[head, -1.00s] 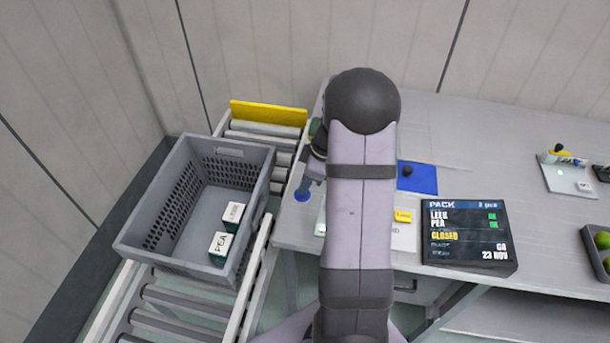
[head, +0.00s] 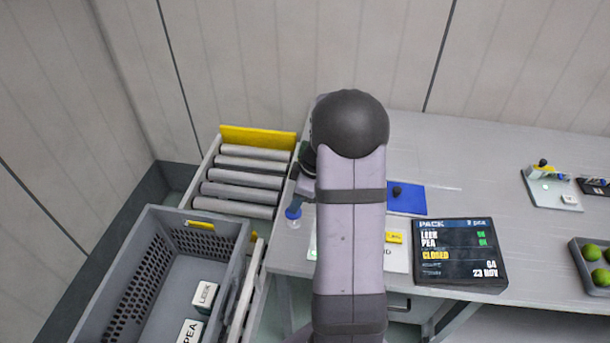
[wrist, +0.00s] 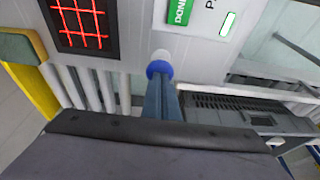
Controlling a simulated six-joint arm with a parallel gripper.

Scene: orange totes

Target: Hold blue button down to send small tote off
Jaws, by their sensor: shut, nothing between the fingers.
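The blue button (head: 293,212) is near the left edge of the worktop, with a pale round base below it. It also shows in the wrist view (wrist: 158,69) as a blue ring at the fingertips. My gripper (wrist: 161,82) is shut and empty, its fingertips at the button and apparently touching it. I cannot tell how far the button is pressed. My arm hides part of the gripper in the head view. The small grey tote (head: 110,268) is on the rollers at lower left, cut off by the frame. It holds two white boxes, LEEK (head: 205,294) and PEA (head: 189,332).
Bare rollers (head: 235,189) lie between the tote and a yellow end stop (head: 258,138). A screen (head: 460,255) reads PACK, LEEK, PEA, CLOSED. A blue pad (head: 407,199) and a tray of green fruit (head: 598,262) are on the worktop. The wrist view shows a green DONE label (wrist: 180,11).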

